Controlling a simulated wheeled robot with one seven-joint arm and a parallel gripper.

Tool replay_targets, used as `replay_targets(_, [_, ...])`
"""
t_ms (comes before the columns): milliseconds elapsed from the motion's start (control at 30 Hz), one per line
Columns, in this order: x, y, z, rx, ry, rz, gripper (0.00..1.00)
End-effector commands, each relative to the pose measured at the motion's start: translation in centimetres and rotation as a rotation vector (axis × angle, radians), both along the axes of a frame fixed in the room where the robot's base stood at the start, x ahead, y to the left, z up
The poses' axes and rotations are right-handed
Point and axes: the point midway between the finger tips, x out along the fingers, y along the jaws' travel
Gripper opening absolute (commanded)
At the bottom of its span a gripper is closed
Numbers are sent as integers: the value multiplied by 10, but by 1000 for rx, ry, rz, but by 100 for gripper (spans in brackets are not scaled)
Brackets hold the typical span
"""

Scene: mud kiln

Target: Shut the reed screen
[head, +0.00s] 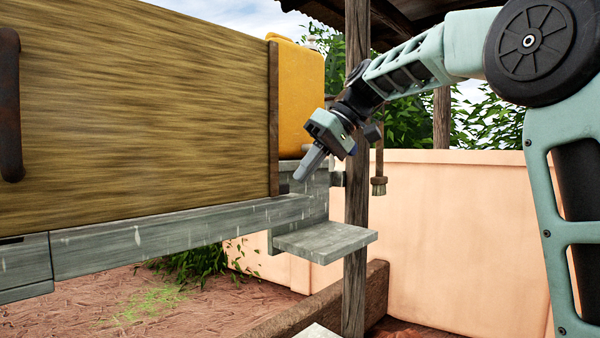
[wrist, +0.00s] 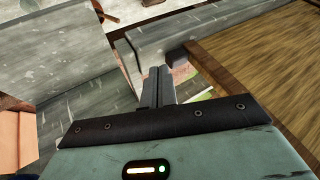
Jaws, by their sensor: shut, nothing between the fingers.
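The reed screen (head: 140,115) is a wide brown panel with a dark wooden edge strip, filling the left of the head view above a grey ledge. A dark upright handle (head: 10,105) shows at its far left. My gripper (head: 306,170) is shut and empty, pointing down and left just right of the screen's right edge. In the wrist view the reed screen (wrist: 270,60) lies at the right, and my gripper (wrist: 157,85) shows closed fingers apart from its framed corner. Whether the screen is fully shut cannot be told.
A grey ledge (head: 180,231) runs under the screen, with a small grey shelf (head: 325,241) at its right end. A yellow container (head: 296,95) stands behind the screen's edge. A wooden post (head: 355,230) and a hanging brush (head: 379,185) are near my gripper.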

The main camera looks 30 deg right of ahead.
Motion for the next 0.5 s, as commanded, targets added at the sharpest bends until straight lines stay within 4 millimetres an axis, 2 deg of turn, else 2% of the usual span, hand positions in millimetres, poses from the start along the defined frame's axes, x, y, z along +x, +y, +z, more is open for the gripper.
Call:
replay_targets(200, [4, 10, -14, 0, -1, 1, 0])
replay_targets(500, [4, 11, -16, 0, 0, 0, 0])
